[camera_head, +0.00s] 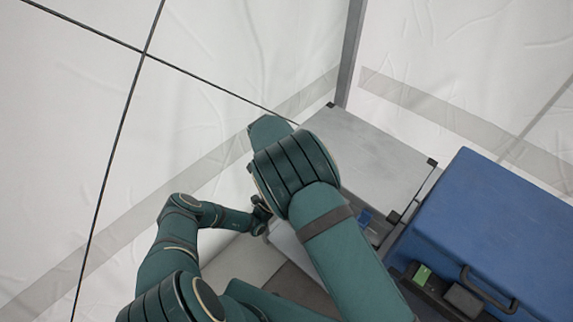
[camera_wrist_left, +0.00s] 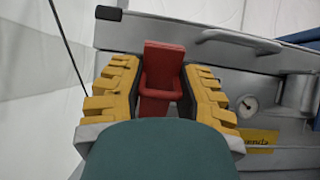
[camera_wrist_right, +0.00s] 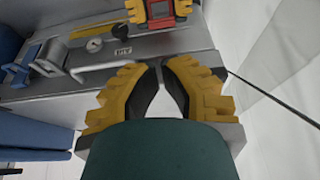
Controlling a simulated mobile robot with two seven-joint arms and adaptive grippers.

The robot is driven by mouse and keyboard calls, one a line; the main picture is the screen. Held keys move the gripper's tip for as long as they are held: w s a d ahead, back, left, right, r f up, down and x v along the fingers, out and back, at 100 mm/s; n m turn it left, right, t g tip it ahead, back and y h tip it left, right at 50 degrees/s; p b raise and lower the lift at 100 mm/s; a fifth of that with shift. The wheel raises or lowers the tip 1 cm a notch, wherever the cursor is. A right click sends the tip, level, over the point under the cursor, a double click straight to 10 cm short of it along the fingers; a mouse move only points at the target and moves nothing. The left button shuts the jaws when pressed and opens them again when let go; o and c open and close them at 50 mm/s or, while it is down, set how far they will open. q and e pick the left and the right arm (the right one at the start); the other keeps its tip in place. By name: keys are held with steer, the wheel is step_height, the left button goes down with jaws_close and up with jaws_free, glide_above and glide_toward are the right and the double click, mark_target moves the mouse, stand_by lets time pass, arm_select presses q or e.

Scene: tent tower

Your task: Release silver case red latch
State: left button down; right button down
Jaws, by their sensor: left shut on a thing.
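The silver case (camera_head: 375,150) stands in the tent corner, partly hidden by my arms in the head view. Its red latch (camera_wrist_left: 163,65) is on the case side in the left wrist view, upright between my left fingers. My left gripper (camera_wrist_left: 158,85) is shut on it, one yellow finger on each side. The red latch (camera_wrist_right: 160,10) also shows at the top of the right wrist view, between yellow fingers. My right gripper (camera_wrist_right: 161,70) has its fingertips close together, with nothing seen between them, in front of the case side. Both grippers' fingers are hidden in the head view.
A blue box (camera_head: 490,225) with a black handle stands close on the right. White tent walls and dark poles are close behind and left.

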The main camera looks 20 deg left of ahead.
steer(key=x, duration=0.8)
steer(key=shift+f, duration=0.3)
arm_select(q)
steer(key=shift+w, duration=0.1)
arm_select(e)
steer(key=shift+s+a+f, duration=0.2)
steer(key=shift+s+f, duration=0.3)
steer(key=shift+s, duration=0.15)
arm_select(q)
steer(key=c, duration=0.8)
jaws_free()
steer(key=shift+r, duration=0.1)
steer(key=shift+o, duration=1.1)
arm_select(e)
steer(key=shift+s, duration=0.1)
arm_select(q)
steer(key=shift+d, duration=0.15)
arm_select(e)
steer(key=shift+a, duration=0.1)
steer(key=shift+f, duration=0.1)
